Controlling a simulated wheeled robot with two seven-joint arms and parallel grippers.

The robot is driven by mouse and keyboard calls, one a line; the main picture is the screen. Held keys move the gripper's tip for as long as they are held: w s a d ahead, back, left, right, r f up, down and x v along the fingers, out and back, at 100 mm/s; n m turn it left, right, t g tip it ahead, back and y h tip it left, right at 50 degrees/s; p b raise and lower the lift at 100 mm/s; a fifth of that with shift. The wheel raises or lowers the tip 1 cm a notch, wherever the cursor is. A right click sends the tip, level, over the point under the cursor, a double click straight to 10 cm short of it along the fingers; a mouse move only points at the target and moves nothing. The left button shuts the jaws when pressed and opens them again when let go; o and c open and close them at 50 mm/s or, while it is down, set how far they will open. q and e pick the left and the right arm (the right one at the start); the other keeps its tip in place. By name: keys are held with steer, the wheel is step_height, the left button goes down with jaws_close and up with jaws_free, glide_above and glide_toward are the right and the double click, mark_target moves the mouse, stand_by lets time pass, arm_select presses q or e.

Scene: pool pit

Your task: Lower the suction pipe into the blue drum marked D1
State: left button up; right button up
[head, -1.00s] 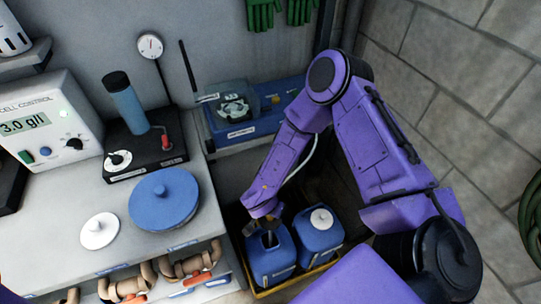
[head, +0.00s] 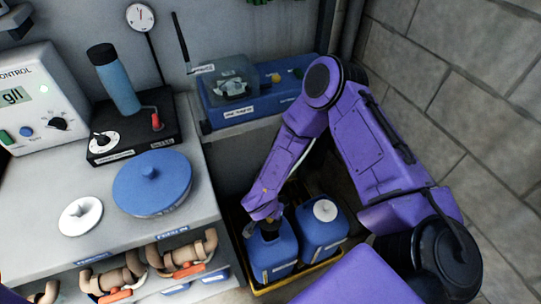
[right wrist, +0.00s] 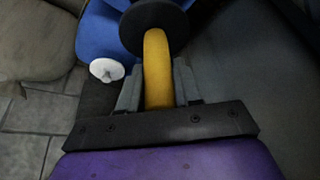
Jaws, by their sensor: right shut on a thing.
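Two blue drums stand side by side in the head view; I cannot read which is D1. The left drum (head: 276,259) is directly under my right gripper (head: 266,222). The right drum (head: 320,236) has a white cap (head: 325,210). In the right wrist view, my right gripper (right wrist: 158,88) is shut on the yellow suction pipe (right wrist: 157,70). A black disc (right wrist: 150,27) sits at the pipe's far end, over blue drum surface. The left drum's opening and the pipe's lower end are hidden. My left gripper is out of view.
The drums stand in a yellow-rimmed tray (head: 262,289). The grey bench (head: 110,225) at left carries a blue lid (head: 152,185) and a white lid (head: 80,216). A blue device (head: 250,98) sits on a shelf behind. A block wall (head: 450,90) rises at right.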

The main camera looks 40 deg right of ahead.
step_height(320, 180, down, 8)
steer(key=b, duration=0.5)
steer(key=shift+f+b, duration=0.15)
steer(key=shift+b, duration=0.15)
steer(key=shift+f+b, duration=0.3)
steer(key=shift+f, duration=0.45)
steer(key=o, duration=1.1)
steer(key=shift+f, duration=0.1)
steer(key=p+v, duration=0.1)
steer(key=v, duration=0.9)
steer(key=shift+s+a+r, duration=0.1)
steer(key=shift+r, duration=0.15)
